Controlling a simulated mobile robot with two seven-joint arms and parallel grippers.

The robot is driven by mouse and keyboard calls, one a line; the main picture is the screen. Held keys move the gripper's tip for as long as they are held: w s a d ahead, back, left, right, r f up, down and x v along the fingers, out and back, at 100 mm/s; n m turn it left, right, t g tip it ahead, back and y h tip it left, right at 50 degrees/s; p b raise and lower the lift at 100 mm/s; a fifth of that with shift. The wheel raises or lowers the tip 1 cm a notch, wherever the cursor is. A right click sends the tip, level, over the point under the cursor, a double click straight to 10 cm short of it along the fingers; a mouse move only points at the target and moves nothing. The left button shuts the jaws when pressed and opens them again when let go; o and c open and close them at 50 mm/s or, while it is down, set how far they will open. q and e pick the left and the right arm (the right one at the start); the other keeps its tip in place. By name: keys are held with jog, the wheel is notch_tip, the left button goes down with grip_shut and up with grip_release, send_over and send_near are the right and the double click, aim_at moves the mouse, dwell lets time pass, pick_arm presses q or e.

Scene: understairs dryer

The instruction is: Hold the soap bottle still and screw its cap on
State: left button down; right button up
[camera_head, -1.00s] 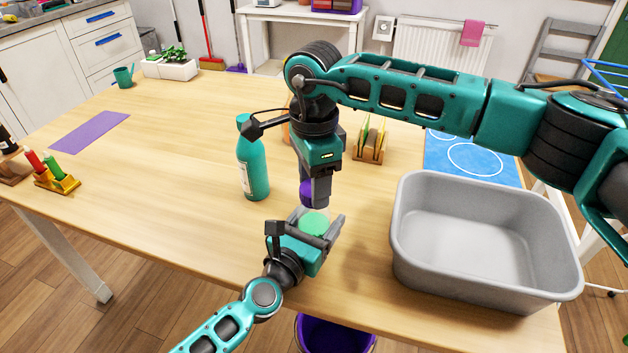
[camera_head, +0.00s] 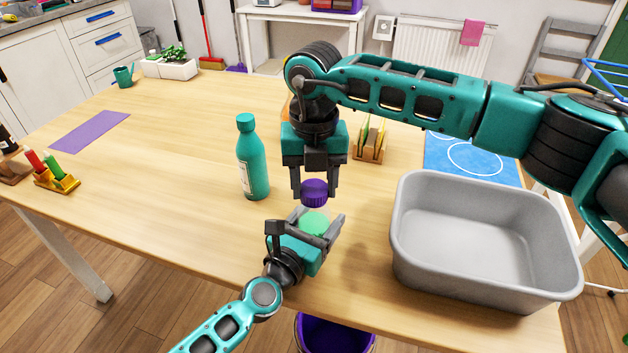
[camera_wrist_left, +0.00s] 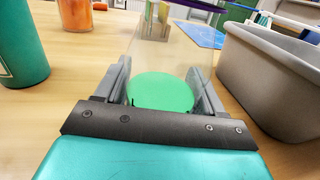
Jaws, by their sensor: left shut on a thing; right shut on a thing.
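The soap bottle (camera_head: 313,222) is clear with green at its bottom, and its upper part is hard to make out in the head view. My left gripper (camera_head: 314,228) is shut on its sides near the table's front edge. In the left wrist view the clear bottle (camera_wrist_left: 162,95) stands between the fingers. The purple cap (camera_head: 314,192) is in my right gripper (camera_head: 315,190), which points down with a finger on each side of it, above the green. The cap's purple edge (camera_wrist_left: 200,5) shows at the top of the left wrist view. I cannot tell whether cap and bottle touch.
A teal bottle (camera_head: 252,165) stands left of the grippers. A large grey tub (camera_head: 483,292) is close on the right. A wooden holder (camera_head: 368,152) and a blue mat (camera_head: 472,160) lie behind. A purple bucket (camera_head: 335,335) is below the front edge. The table's left middle is clear.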

jog(key=shift+m, duration=1.2)
jog(key=o, duration=1.2)
jog(key=shift+o, duration=0.2)
notch_tip(320, 180, up, 12)
pick_arm(q)
grip_release()
pick_arm(e)
notch_tip(320, 180, up, 9)
